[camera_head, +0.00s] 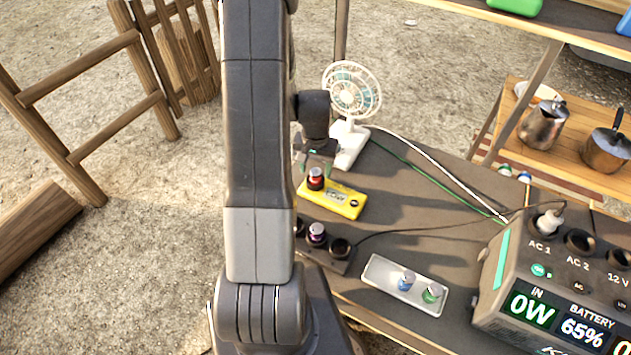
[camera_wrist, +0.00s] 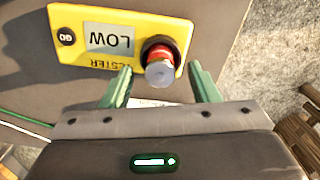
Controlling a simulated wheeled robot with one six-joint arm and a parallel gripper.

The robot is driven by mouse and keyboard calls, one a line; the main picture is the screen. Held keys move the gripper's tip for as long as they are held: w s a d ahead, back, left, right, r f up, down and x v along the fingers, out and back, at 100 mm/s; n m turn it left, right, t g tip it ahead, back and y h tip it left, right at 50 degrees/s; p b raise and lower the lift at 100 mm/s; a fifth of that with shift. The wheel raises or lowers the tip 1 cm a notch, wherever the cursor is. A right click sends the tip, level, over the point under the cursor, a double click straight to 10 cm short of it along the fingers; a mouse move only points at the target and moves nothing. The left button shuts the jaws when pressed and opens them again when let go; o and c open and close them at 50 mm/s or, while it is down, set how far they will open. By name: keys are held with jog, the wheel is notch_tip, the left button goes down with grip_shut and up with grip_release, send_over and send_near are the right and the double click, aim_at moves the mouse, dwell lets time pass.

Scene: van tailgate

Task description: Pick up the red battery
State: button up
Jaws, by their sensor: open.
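The red battery (camera_head: 315,179) stands upright at the left end of the yellow tester (camera_head: 343,205), whose display reads LOW in the wrist view. The battery (camera_wrist: 161,56) has a red body and a grey metal top in that view. My gripper (camera_head: 318,160) is above the table close behind the battery in the head view. In the wrist view my gripper (camera_wrist: 160,82) is open, with its two green fingers apart and the battery ahead, between their tips in the picture. Whether the fingers reach down around the battery cannot be told.
A dark holder (camera_head: 323,255) with a purple battery (camera_head: 317,233) stands in front of the tester. A white tray (camera_head: 380,273) holds a blue and a green battery. A fan (camera_head: 351,95) stands behind, and a power station (camera_head: 560,270) at right.

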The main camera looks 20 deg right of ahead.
jog(key=shift+f, duration=0.85)
jog(key=shift+r, duration=0.1)
grip_shut()
jog(key=shift+r, duration=0.1)
